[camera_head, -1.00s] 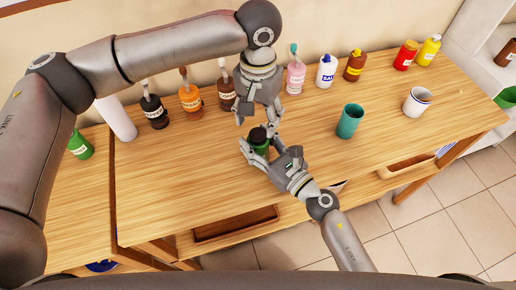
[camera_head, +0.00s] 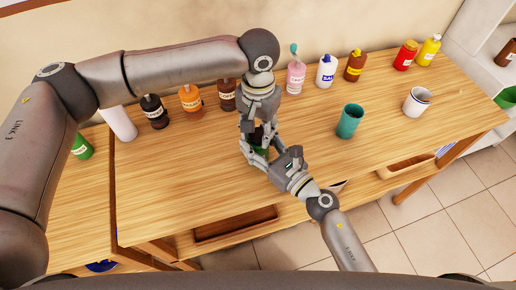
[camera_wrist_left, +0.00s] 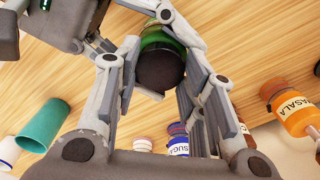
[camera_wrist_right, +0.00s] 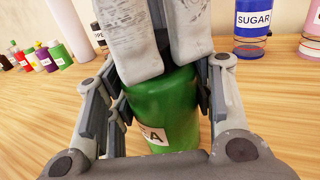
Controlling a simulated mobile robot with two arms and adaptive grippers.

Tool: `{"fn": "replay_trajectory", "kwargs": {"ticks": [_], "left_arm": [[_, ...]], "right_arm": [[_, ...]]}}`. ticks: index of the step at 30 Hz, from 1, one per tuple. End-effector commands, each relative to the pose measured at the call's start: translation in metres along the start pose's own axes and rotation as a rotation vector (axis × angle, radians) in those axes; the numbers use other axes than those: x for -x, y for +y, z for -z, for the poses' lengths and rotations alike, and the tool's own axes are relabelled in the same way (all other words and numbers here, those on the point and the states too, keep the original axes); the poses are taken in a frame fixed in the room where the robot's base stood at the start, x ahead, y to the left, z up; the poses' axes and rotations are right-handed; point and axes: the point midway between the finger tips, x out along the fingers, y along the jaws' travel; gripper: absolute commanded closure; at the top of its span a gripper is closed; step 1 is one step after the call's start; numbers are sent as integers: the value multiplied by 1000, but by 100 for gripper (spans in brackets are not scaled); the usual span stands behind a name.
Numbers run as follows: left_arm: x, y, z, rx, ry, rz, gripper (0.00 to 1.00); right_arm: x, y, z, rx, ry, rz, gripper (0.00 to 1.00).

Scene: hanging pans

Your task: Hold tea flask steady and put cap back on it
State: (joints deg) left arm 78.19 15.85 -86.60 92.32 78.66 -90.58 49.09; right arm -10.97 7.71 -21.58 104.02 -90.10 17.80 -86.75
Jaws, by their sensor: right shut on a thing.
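The green tea flask (camera_head: 262,152) stands upright on the table, mostly hidden by my grippers in the head view. Its green body and part of a white label show in the right wrist view (camera_wrist_right: 165,112). My right gripper (camera_head: 258,156) is shut on the flask's body from the near side. The dark cap (camera_wrist_left: 159,70) is at the flask's top in the left wrist view; I cannot tell whether it is fully seated. My left gripper (camera_head: 253,140) points down over the flask, its fingers spread on either side of the cap, with a gap visible.
A teal cup (camera_head: 350,121) and a white mug (camera_head: 417,101) stand to the right. Several bottles line the back, including the sugar bottle (camera_wrist_right: 252,25) and an orange one (camera_head: 190,98). The front left of the table (camera_head: 170,190) is clear.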

Motion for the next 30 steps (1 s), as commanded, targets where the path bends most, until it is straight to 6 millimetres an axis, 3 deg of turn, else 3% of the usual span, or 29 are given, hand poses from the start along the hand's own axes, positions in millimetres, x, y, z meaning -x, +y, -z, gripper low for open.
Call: {"fn": "replay_trajectory", "kwargs": {"ticks": [2, 3, 8, 19, 30], "left_arm": [[0, 0, 0, 0, 0, 0, 90], [0, 0, 0, 0, 0, 0, 60], [0, 0, 0, 0, 0, 0, 41], [4, 0, 0, 0, 1, 0, 41], [44, 0, 0, -1, 1, 0, 41]], "right_arm": [[0, 0, 0, 0, 0, 0, 100], [0, 0, 0, 0, 0, 0, 100], [0, 0, 0, 0, 0, 0, 100], [0, 0, 0, 0, 0, 0, 100], [0, 0, 0, 0, 0, 0, 100]]}}
